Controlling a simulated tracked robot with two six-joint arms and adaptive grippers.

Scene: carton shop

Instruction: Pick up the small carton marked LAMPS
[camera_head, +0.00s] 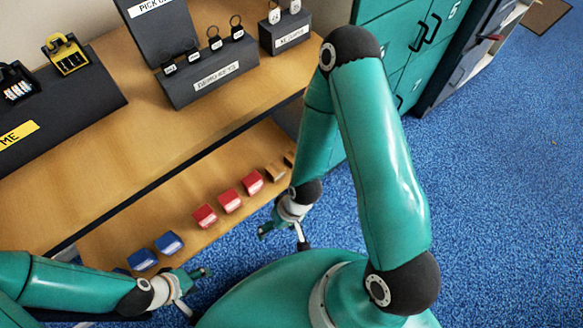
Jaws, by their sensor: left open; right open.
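Small cartons stand in a row on the lower wooden shelf. Three are red: the left one (204,216), the middle one (230,201) and the right one (252,183). A brown carton (276,172) is further right, partly by my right arm. Their markings are too small to read, so I cannot tell which says LAMPS. My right gripper (284,236) is open and empty, in front of the red and brown cartons.
The upper wooden counter (150,110) overhangs the lower shelf (110,240). Teal lockers (400,40) stand behind my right arm. Blue carpet (500,200) is clear at right.

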